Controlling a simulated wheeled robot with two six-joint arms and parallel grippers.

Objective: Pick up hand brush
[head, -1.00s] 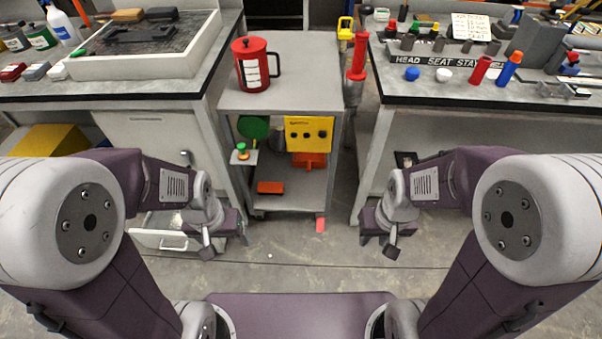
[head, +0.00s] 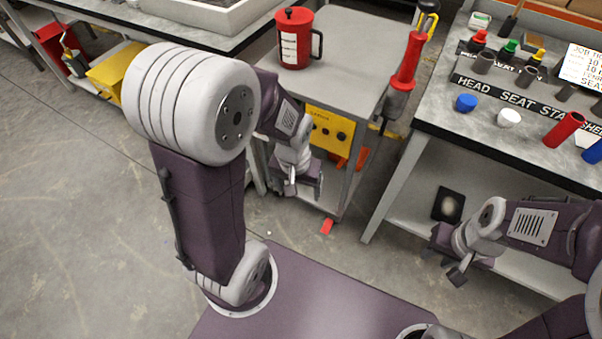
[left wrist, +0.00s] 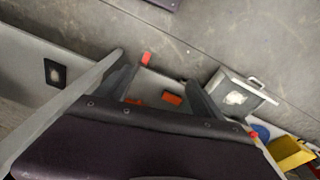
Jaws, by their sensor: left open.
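I cannot pick out a hand brush for certain. A small dark upright item (head: 511,20) at the back of the right bench may be a brush, but it is too small to tell. My left gripper (head: 313,180) hangs in front of the grey cart, below its top, empty. Its two fingers stand apart in the left wrist view (left wrist: 160,92), with floor and cart shelf seen between and beyond them. My right gripper (head: 438,240) is beside the right bench's lower shelf, and its fingers are not clear.
The grey cart (head: 350,45) carries a red lidded pot (head: 294,40). A red-handled tool (head: 410,62) stands at its right side. The right bench (head: 440,110) holds caps and a labelled rack. A dark square with a pale patch (head: 448,204) is on its lower shelf.

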